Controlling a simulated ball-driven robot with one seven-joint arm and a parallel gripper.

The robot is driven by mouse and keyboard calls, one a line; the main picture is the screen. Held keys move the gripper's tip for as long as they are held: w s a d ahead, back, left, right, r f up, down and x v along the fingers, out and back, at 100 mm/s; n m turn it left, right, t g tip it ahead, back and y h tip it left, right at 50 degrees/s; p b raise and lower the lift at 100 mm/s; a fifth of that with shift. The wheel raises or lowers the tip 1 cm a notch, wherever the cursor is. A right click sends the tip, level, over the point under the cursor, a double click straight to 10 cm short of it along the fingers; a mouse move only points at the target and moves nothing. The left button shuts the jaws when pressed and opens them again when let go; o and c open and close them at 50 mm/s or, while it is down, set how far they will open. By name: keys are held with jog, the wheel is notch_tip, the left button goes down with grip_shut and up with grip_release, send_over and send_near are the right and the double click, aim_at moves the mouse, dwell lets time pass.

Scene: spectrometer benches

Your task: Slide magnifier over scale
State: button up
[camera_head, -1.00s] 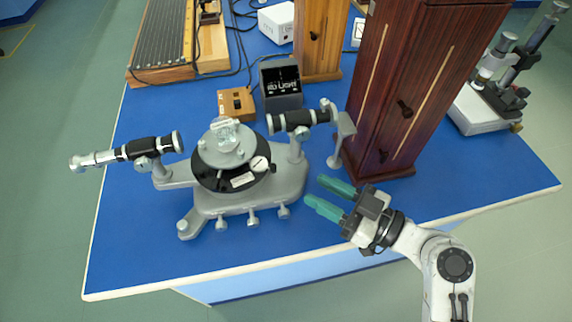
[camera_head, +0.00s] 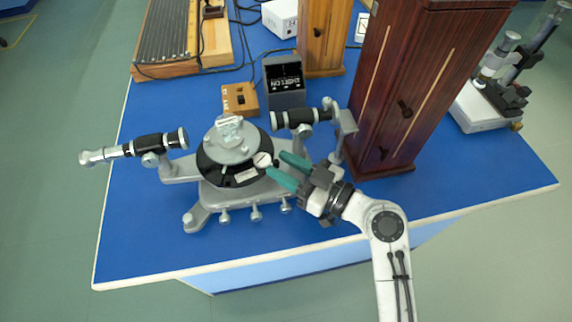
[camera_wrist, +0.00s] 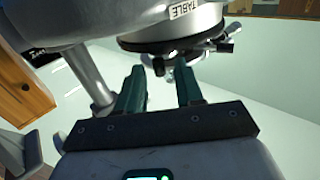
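The spectrometer (camera_head: 232,190) stands on the blue bench, with a silver round table over a black scale disc (camera_head: 210,172). The magnifier (camera_head: 262,159) is a small pale round lens at the right front edge of that disc. My gripper (camera_head: 275,163) has its two green fingers apart, with the tips right at the magnifier's side. Whether they touch it I cannot tell. In the wrist view my gripper (camera_wrist: 160,67) is open, pointing at the underside of the black disc (camera_wrist: 190,40). Small dark parts show beyond the fingertips; the magnifier is not clear there.
The left tube (camera_head: 135,149) and right tube (camera_head: 303,117) of the spectrometer stick out to the sides. A tall dark wooden cabinet (camera_head: 415,90) stands close to the right of my gripper. A lamp box (camera_head: 284,80) and small wooden switch box (camera_head: 240,99) stand behind. The front bench is bare.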

grip_shut()
dwell(0.3)
jog(key=shift+s, duration=0.15)
jog(key=shift+s+a+m+t+h+p, duration=0.4)
jog(key=shift+s+m+t+h, duration=0.3)
jog(key=shift+t, duration=0.15)
jog(key=shift+s+a+m+t+h+p, duration=0.3)
jog(key=shift+s+m+t+h+p, duration=0.1)
jog(key=shift+s+m+t+h, duration=0.35)
jog(key=shift+y, duration=0.25)
jog(key=shift+s+a+b, duration=0.15)
jog(key=shift+s+a, duration=0.7)
jog(key=shift+a, duration=0.2)
jog(key=shift+s+a+b, duration=0.15)
jog(key=shift+s+a, duration=0.7)
jog(key=shift+a, duration=0.35)
jog(key=shift+o, duration=0.6)
grip_release()
jog(key=shift+s+a, duration=0.1)
jog(key=shift+a, duration=0.1)
